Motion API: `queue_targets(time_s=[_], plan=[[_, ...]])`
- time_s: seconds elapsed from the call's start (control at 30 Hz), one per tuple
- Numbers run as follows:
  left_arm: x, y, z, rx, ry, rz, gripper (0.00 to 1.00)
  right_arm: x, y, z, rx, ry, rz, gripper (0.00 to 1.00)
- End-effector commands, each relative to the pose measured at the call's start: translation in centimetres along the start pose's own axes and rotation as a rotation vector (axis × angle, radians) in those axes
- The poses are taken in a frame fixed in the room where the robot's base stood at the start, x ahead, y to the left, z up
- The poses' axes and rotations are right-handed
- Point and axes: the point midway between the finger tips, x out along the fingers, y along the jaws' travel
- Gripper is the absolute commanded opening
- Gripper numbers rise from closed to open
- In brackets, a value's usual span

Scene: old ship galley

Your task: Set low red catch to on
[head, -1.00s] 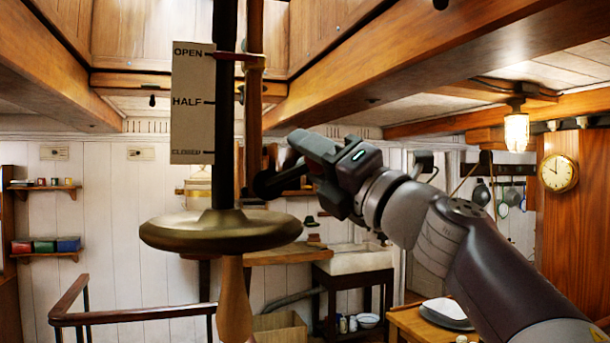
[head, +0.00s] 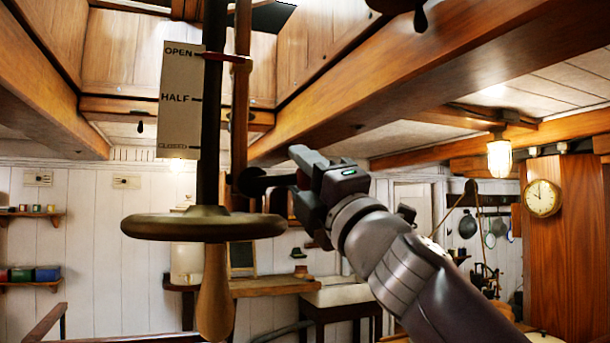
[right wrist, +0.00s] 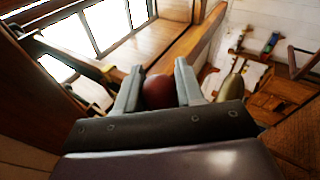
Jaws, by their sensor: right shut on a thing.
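A round red knob (right wrist: 159,91) is between the two pale fingers of my right gripper (right wrist: 158,85) in the right wrist view. The fingers are shut on it. In the head view my right gripper (head: 300,172) is right of the upright shaft, at the end of a short dark lever (head: 262,181). That lever looks about level. The knob is mostly hidden by the fingers there, and I cannot tell any on or off marking. My left gripper is not in view.
A brass handwheel (head: 203,227) with a wooden handle (head: 215,300) sits just left of the gripper. Above it is a plate (head: 180,120) marked open, half and closed, with a red pointer (head: 228,58) near open. A ceiling beam (head: 400,75) runs above my arm.

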Motion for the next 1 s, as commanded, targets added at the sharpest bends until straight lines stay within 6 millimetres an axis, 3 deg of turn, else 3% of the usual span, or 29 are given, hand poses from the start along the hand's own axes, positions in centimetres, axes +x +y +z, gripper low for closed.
queue_targets(time_s=[0.03,0.97,1.0], plan=[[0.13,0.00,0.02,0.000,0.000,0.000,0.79,0.06,-0.64,-0.10,0.004,0.001,-0.009,0.00],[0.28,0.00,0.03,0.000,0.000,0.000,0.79,0.06,-0.85,-0.09,0.014,-0.006,-0.010,0.00],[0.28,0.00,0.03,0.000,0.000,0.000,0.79,0.06,-0.85,-0.09,0.014,-0.006,-0.010,0.51]])
